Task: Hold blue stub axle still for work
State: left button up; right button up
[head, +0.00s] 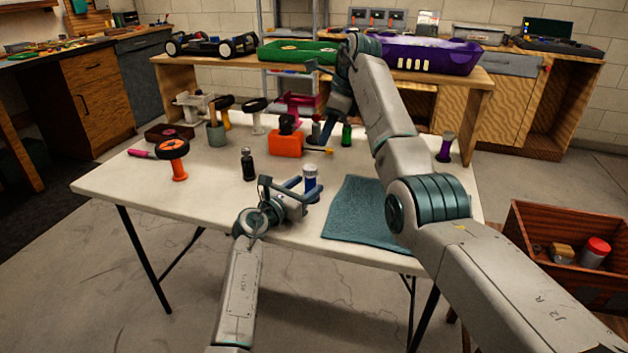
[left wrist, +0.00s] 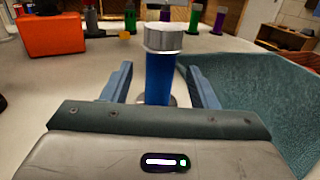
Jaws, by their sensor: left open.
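The blue stub axle (head: 311,179) stands upright near the front middle of the white table, with a grey metal cap on top. In the left wrist view the blue stub axle (left wrist: 158,76) stands between the two fingers, with a visible gap on each side. My left gripper (head: 299,189) is open around it, low over the table; its fingers also show in the left wrist view (left wrist: 159,88). My right gripper (head: 322,137) reaches down at the back of the table beside the orange block; its fingers are too small and dark to read.
A teal mat (head: 356,212) lies to the right of the axle. A dark bottle (head: 248,164) stands to its left. An orange block (head: 286,143), a green cylinder (head: 346,134) and several other parts stand behind. The front left of the table is clear.

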aim_at(315, 180)
pick_arm(q)
jog(key=x, duration=0.3)
jog(key=shift+f, duration=0.1)
jog(key=shift+w+d, duration=0.45)
jog(key=shift+w, duration=0.1)
